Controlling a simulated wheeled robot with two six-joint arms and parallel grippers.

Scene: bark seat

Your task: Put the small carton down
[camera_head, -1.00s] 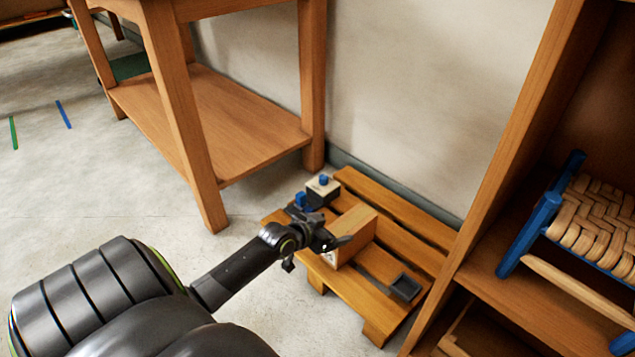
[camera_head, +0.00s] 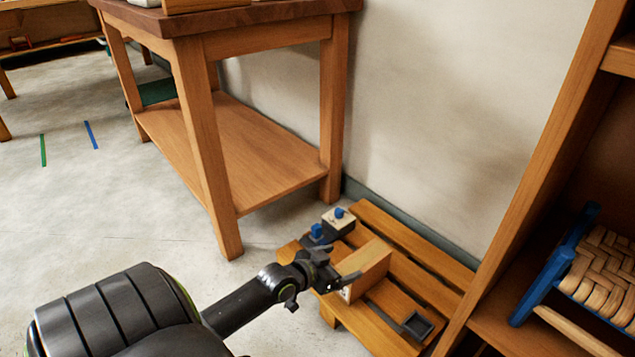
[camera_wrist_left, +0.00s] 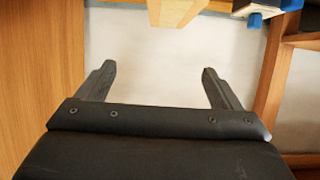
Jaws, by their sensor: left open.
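The small carton (camera_head: 368,268), a plain tan box, stands on the low slatted wooden pallet (camera_head: 433,262) by the wall. My left gripper (camera_head: 338,280) is at the carton's near left end, and one finger overlaps its edge in the head view. Whether they touch I cannot tell. In the left wrist view the left gripper (camera_wrist_left: 158,78) is open, with its fingers wide apart and only a pale surface between them. Wooden surfaces fill the left side of that view; which one is the carton is unclear. My right gripper is not in view.
A pale block with a blue knob (camera_head: 338,219) and a small blue piece (camera_head: 318,232) lie on the pallet behind the carton. A wooden table (camera_head: 222,140) stands left; a shelf with a woven seat (camera_head: 600,275) is at right.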

